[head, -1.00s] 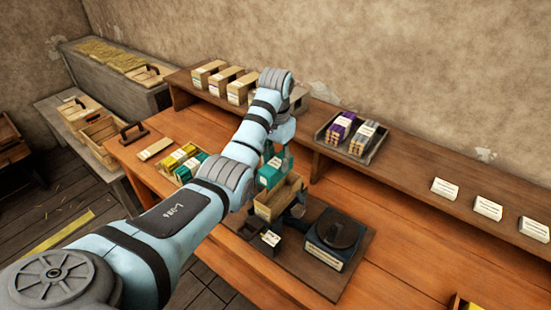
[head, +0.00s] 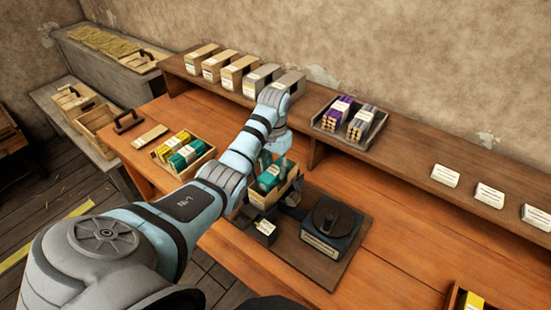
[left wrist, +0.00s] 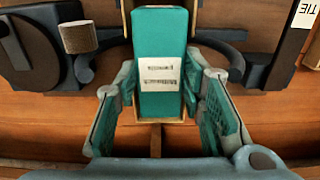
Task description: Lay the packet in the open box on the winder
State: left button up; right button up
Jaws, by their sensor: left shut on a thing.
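The teal packet (head: 268,181) with a white label is between the fingers of my left gripper (head: 277,163). It also shows in the left wrist view (left wrist: 162,40), with a finger at each side. The packet is at the mouth of the open wooden box (head: 266,199), its lower part inside the walls and its upper part above the rim. Whether it touches the box floor is hidden. The box stands on the winder (head: 333,222), left of its round black wheel. My right gripper is not in view.
A tray (head: 165,157) of yellow and teal packets lies to the left on the bench. A shelf behind holds several boxes (head: 238,72) and a tray (head: 371,140) of purple and grey packets. A small labelled block (head: 265,228) stands before the box. The bench's right middle is clear.

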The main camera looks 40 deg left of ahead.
pick_arm(q)
jog(key=shift+s, duration=0.25)
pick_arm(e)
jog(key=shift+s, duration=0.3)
pick_arm(q)
jog(key=shift+w+f+b, duration=0.15)
jog(key=shift+f+b, duration=0.2)
jog(key=shift+f, duration=0.65)
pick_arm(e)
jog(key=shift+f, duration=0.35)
pick_arm(q)
jog(key=o, duration=1.3)
jog(key=shift+o, duration=0.2)
